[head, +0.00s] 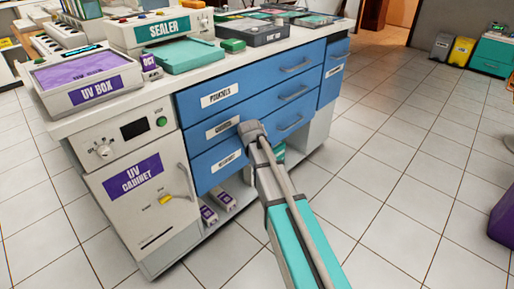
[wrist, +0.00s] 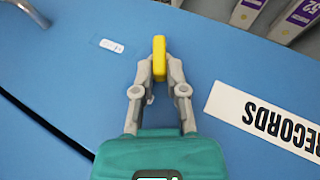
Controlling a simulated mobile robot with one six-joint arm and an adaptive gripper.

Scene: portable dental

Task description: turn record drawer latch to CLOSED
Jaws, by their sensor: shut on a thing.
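The record drawer latch (wrist: 159,50) is a small yellow bar on a blue drawer front. In the wrist view it stands lengthwise up and down the picture. My gripper (wrist: 159,72) has its two grey fingertips closed on the latch from both sides. The record drawer front (wrist: 80,85) carries a white RECORDS label (wrist: 272,118), seen upside down to the right. A small white tag (wrist: 111,46) lies left of the latch; its print is too small to read. In the head view my arm's end covers the latch, in front of the lowest blue drawer (head: 212,176).
A metal drawer handle (wrist: 32,12) is at the wrist view's upper left. Purple-labelled boxes (head: 207,214) sit on the shelf below the drawers. The UV cabinet (head: 137,205) stands to the left. The tiled floor (head: 400,180) to the right is clear.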

